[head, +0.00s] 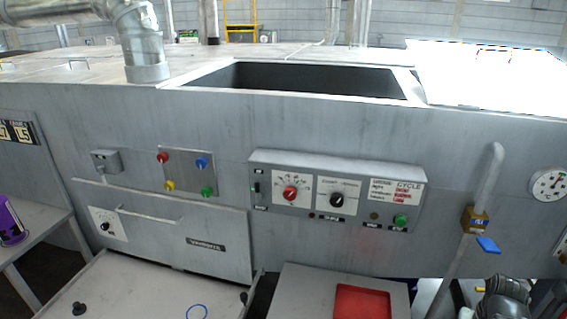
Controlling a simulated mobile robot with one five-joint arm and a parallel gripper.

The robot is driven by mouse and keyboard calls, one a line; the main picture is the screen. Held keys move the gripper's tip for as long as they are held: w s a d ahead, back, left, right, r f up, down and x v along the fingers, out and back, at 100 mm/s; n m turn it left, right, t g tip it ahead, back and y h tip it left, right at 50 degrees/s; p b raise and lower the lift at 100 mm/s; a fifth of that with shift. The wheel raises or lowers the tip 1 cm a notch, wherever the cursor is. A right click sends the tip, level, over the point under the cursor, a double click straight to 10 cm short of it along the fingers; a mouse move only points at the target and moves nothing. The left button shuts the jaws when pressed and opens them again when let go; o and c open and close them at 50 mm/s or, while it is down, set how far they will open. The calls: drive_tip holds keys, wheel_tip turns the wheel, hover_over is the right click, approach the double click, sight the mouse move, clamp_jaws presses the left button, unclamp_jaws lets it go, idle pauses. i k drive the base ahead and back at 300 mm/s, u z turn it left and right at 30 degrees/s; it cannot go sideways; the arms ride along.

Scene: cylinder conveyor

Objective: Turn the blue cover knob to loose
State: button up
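A blue knob (201,162) sits at the upper right of a small square plate (186,178) on the machine's grey front. A red knob (163,157), a yellow knob (169,185) and a green knob (206,191) share that plate. The knob is too small to tell whether it is tight or loose. A separate blue valve handle (487,244) hangs from a brass valve (475,219) on a pipe at the right. I cannot make out my gripper in the head view.
A control box (340,165) with dials is right of the plate. Below the plate is a drawer front with a bar handle (138,215). Space directly before the plate looks clear.

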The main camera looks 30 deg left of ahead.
sight(202, 162)
drive_tip(key=u, duration=2.65)
drive_tip(key=i, duration=0.45)
drive_tip(key=u, duration=0.95)
